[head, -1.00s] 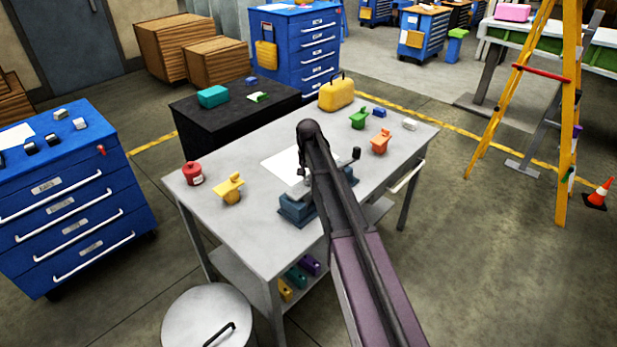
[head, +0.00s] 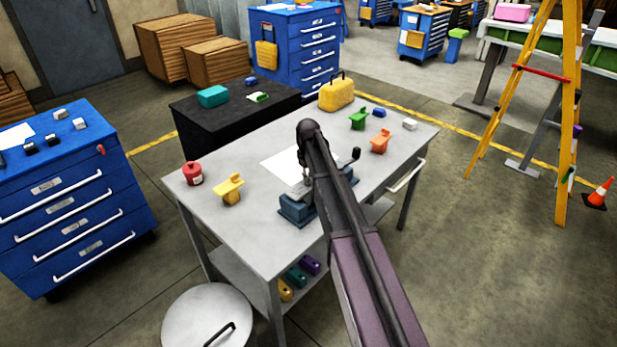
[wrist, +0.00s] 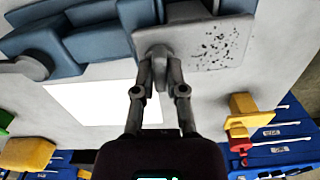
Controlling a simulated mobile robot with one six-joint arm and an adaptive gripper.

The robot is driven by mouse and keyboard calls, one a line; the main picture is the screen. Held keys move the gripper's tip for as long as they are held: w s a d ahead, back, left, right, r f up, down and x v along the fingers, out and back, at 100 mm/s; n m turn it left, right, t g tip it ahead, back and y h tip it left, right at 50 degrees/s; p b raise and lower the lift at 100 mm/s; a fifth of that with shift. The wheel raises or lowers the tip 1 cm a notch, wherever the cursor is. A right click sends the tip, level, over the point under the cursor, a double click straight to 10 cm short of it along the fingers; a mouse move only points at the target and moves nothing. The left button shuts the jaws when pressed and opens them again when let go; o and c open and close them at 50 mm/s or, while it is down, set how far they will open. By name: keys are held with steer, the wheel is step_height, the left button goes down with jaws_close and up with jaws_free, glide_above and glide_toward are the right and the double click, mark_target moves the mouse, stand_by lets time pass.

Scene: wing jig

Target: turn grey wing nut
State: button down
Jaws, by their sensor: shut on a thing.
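The grey wing nut (wrist: 158,35) is at the top middle of the wrist view, on a grey plate with dark specks (wrist: 218,42). My gripper (wrist: 160,62) is shut on the wing nut, one finger on either side of it. The fingertips partly cover the nut. The plate is held at a blue-grey vise-like jig (wrist: 92,48), which also shows on the table in the head view (head: 297,209). In the head view my arm hides the nut and the gripper.
A grey table (head: 258,238) carries a white sheet (head: 280,166), a yellow wing-shaped piece (head: 228,190), a red pot (head: 192,173), a green piece (head: 358,119), an orange piece (head: 380,141) and a yellow case (head: 337,92). The table's front left is bare.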

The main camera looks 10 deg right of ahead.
steer(key=shift+n, duration=0.6)
steer(key=c, duration=0.7)
jaws_free()
steer(key=shift+m, duration=0.3)
